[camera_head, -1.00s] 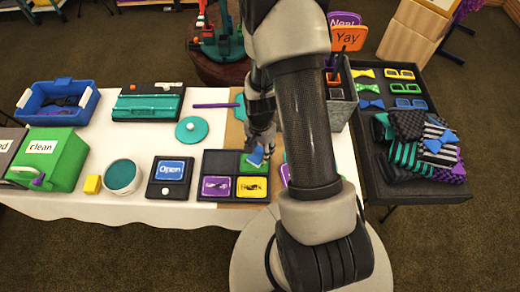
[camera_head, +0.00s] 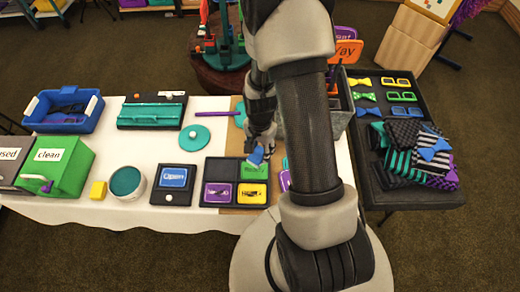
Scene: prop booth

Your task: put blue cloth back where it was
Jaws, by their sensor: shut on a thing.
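My gripper (camera_head: 260,148) is shut on a small blue cloth (camera_head: 256,157). I cannot tell how high the cloth is above the tray. The fingers hide part of the cloth. A blue open bin (camera_head: 87,119) with dark contents stands at the back left of the white table.
My arm blocks the view on the right. A dark side table (camera_head: 383,199) holds bow ties and glasses.

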